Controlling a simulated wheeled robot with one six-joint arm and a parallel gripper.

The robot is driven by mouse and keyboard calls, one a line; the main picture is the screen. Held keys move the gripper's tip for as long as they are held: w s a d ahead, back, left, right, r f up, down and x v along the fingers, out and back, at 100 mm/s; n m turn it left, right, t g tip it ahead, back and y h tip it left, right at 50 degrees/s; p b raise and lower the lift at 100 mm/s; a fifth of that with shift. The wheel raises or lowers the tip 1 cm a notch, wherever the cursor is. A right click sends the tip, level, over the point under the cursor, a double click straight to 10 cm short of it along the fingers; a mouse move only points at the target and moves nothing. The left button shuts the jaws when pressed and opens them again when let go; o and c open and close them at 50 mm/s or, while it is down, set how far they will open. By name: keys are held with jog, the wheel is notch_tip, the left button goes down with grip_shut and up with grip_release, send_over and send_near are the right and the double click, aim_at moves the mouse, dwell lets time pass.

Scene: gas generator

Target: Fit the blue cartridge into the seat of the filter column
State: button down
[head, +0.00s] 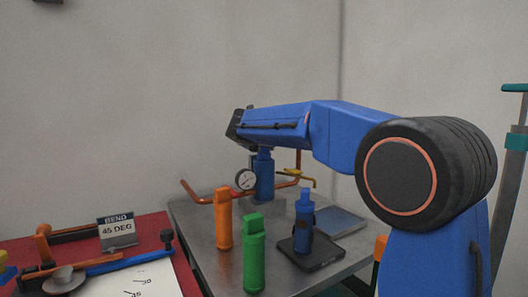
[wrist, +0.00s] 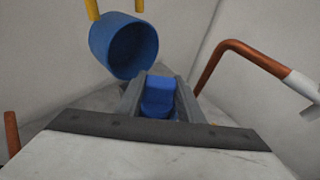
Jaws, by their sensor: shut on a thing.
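In the head view my gripper is hidden by the arm's end above the blue filter column (head: 264,182). In the wrist view my gripper (wrist: 160,88) is shut on the blue cartridge (wrist: 158,97), with a finger on each side of it. Only part of the cartridge shows there. A hollow blue cylinder (wrist: 112,45), which looks like the column's seat, lies ahead and to the left. Its dark round mouth faces the camera and looks empty. I cannot tell the exact gap between cartridge and mouth.
An orange cartridge (head: 223,218) and a green cartridge (head: 253,255) stand on the grey table. A blue bottle-shaped thing (head: 304,205) stands on a black base (head: 318,258). A gauge (head: 245,179) and copper pipes (head: 195,194) flank the column. A red bench (head: 160,225) is left.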

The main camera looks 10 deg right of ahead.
jog(key=shift+f, duration=0.85)
jog(key=c, duration=1.2)
grip_release()
jog(key=v, duration=1.2)
